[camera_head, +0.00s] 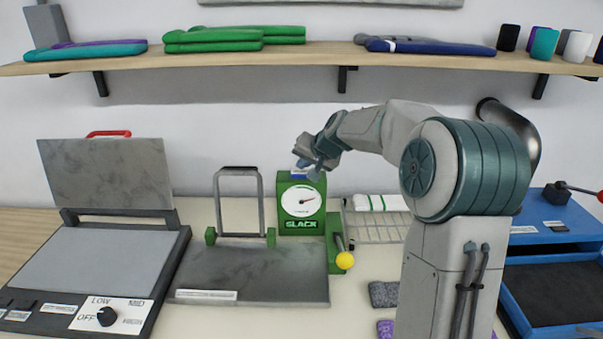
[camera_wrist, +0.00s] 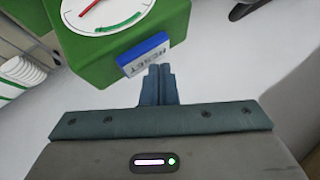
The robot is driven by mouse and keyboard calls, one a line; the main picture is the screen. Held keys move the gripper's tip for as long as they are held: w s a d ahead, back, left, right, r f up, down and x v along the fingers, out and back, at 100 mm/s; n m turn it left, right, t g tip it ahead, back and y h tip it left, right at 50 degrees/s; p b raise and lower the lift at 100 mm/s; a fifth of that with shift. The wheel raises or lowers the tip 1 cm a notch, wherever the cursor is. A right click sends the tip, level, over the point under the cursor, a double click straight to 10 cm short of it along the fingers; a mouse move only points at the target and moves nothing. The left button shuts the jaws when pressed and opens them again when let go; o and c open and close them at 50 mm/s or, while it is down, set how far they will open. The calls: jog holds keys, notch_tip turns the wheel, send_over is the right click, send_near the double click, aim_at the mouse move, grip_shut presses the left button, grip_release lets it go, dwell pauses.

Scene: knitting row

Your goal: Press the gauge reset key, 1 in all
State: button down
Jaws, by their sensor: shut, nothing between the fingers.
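The green gauge (camera_head: 302,207) with a round white dial and the word SLACK stands at the back middle of the table. Its dial (camera_wrist: 105,12) shows at the top of the wrist view. The blue reset key (camera_wrist: 143,53), with a white RESET label, sits on the edge of the green housing (camera_wrist: 90,58). In the head view my gripper (camera_head: 308,165) is just above the gauge's top and partly covers the key. In the wrist view my gripper (camera_wrist: 158,70) is shut and empty, its fingertips close beside the key's label. I cannot tell whether they touch it.
A grey plate (camera_head: 255,275) with a metal frame lies before the gauge. A lever with a yellow knob (camera_head: 345,260) stands at the gauge's right. A wire rack (camera_head: 385,228) is behind it. A hinged press (camera_head: 105,175) is left; a blue tray unit (camera_head: 550,238) is right.

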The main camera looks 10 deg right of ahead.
aim_at(303, 174)
jog(key=shift+f+b, duration=0.45)
jog(key=shift+b, duration=0.05)
dwell(0.4)
dwell(0.3)
jog(key=shift+r+p, duration=0.5)
jog(key=shift+r, duration=0.35)
jog(key=shift+r+p, duration=1.65)
jog(key=shift+r, duration=0.9)
